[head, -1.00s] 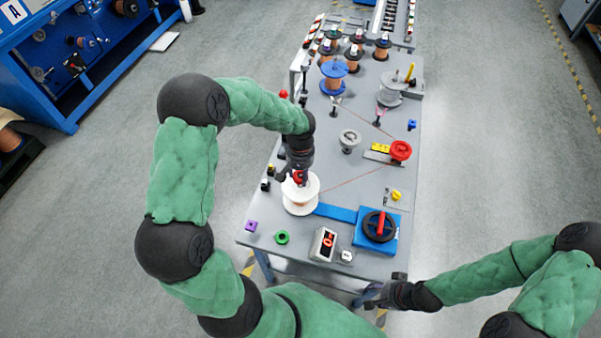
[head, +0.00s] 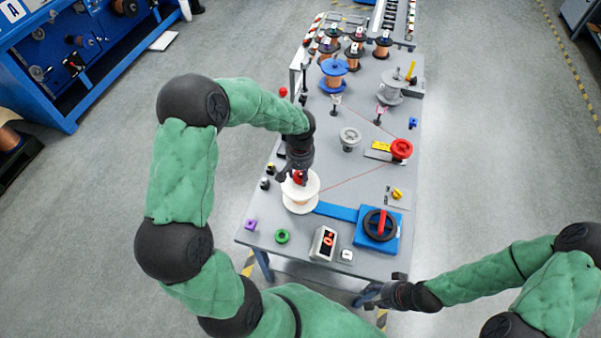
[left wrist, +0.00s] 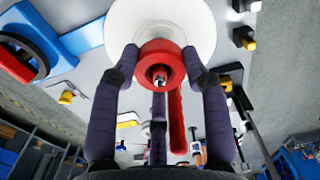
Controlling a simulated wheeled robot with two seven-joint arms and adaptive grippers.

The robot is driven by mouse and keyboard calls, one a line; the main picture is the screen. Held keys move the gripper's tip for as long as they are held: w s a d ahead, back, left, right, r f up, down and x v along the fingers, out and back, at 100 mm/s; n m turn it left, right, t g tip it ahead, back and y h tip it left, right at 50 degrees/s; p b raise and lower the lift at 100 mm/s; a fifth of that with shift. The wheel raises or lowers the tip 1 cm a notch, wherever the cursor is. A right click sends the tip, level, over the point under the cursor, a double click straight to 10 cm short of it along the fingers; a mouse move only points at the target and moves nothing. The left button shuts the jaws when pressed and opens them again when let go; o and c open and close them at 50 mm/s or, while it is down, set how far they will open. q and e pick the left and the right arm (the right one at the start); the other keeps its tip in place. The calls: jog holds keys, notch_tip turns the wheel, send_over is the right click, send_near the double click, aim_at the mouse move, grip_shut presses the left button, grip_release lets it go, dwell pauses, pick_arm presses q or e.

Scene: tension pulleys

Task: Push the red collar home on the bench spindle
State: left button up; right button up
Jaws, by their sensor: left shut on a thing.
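The red collar (head: 299,176) is at the top centre of the white spool (head: 296,206) at the bench's near left. In the left wrist view the collar (left wrist: 161,50) is a red ring around a metal spindle tip (left wrist: 160,77), in front of the white spool flange (left wrist: 122,22). My left gripper (head: 298,178) is shut on the collar, with dark fingers on both sides of it. A red bar (left wrist: 177,122) shows below the collar between the fingers. The collar's underside is hidden. My right gripper (head: 381,289) is off the bench's near edge, too small to judge its opening.
A blue arm (head: 337,212) runs from beside the spool to a blue box with a black wheel (head: 379,227). A thin red wire runs from the spool to the red pulley (head: 401,149).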

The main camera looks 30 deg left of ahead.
pick_arm(q)
jog(key=shift+f+b, duration=0.75)
jog(key=shift+f, duration=0.15)
jog(key=shift+f+b, duration=0.3)
jog(key=shift+f, duration=0.05)
dwell(0.7)
jog(key=o, duration=1.2)
jog(key=shift+r, duration=0.1)
notch_tip(320, 180, up, 12)
jog(key=shift+f, duration=0.1)
